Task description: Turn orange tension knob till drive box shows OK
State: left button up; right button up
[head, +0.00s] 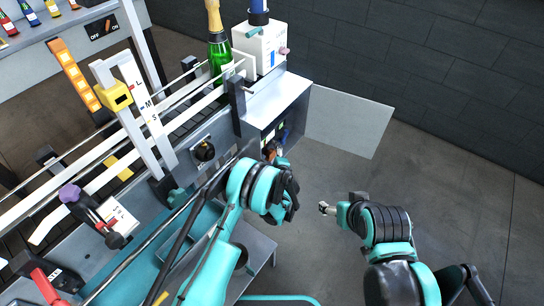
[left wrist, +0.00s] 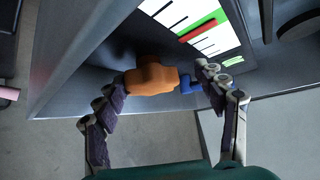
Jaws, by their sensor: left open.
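In the left wrist view the orange tension knob (left wrist: 152,76) sits on a dark grey panel, between the two fingers of my left gripper (left wrist: 160,85). The fingers are open; whether either one touches the knob I cannot tell. Beside the knob is a white scale (left wrist: 190,18) with a green zone and a red pointer (left wrist: 197,31). A small green mark (left wrist: 234,61) shows to its right; its text is too small to read. In the head view my left gripper (head: 284,184) is at the conveyor's end, its fingertips mostly hidden. My right gripper (head: 325,208) hangs over open floor, apart from everything.
A blue part (left wrist: 190,83) lies by the right finger in the left wrist view. In the head view a green bottle (head: 220,58) stands on the conveyor beside a white unit (head: 262,47). A pale panel (head: 348,118) juts out right. The floor at right is clear.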

pick_arm(q)
jog(key=r, duration=0.8)
jog(key=shift+s+d, duration=0.1)
jog(key=shift+d, duration=0.1)
jog(key=shift+r, duration=0.25)
jog(key=shift+a+r, duration=0.1)
jog(key=shift+r, duration=0.1)
